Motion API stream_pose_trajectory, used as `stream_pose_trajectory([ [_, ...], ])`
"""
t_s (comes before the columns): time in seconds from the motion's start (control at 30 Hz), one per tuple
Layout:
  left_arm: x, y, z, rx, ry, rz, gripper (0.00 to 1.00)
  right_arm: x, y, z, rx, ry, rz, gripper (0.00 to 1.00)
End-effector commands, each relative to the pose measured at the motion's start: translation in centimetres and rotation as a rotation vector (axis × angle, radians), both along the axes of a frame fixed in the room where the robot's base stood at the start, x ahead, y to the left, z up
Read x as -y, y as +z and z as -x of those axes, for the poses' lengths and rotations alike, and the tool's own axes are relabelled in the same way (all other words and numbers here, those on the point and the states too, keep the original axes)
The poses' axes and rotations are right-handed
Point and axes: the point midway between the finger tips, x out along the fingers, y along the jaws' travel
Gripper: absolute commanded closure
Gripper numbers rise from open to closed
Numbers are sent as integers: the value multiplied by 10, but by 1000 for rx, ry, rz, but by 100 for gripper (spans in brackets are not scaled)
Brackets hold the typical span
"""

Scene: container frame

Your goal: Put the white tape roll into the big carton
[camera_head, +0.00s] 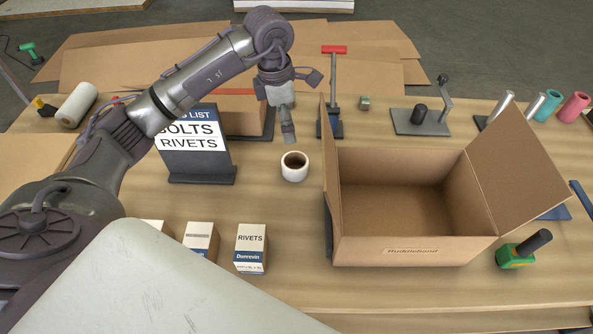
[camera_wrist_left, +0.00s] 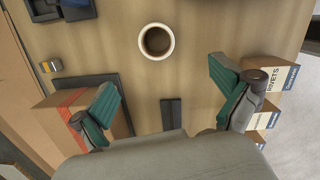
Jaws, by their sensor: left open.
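The white tape roll (camera_head: 303,166) stands on the wooden table, its hole facing up, just left of the big carton. It also shows in the left wrist view (camera_wrist_left: 145,41), beyond the fingertips. The big carton (camera_head: 411,250) is open at the top, with side flaps spread, and looks empty. My left gripper (camera_head: 288,138) is above the table, behind and slightly left of the roll. In the left wrist view its green-padded fingers (camera_wrist_left: 168,90) are wide apart with nothing between them. My right gripper is in neither view.
A sign (camera_head: 196,160) reading bolts and rivets stands left of the roll. Small rivet boxes (camera_head: 250,248) stand at the front. A red-handled tool (camera_head: 333,90) stands behind the carton's left flap. A green tool (camera_head: 517,254) lies right of the carton. Table between roll and rivet boxes is clear.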

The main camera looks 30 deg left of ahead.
Motion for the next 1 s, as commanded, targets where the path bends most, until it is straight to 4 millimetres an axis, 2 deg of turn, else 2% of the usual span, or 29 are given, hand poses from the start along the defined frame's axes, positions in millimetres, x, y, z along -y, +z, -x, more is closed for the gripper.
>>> stream_pose_trajectory([
  [0.03,0,-12,0,0,0,0,0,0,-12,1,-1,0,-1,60],
  [0.23,0,-25,0,-1,0,1,0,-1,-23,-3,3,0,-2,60],
  [0.37,2,-38,-1,-5,1,0,0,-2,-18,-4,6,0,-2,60],
  [0.6,6,-85,-4,-5,1,0,0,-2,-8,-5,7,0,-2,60],
  [0.7,8,-98,-6,-3,2,1,0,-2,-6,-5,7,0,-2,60],
  [0.87,9,-108,-7,-2,0,1,0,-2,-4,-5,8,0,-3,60],
  [1.0,10,-123,-10,-5,1,2,0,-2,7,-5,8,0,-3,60],
])
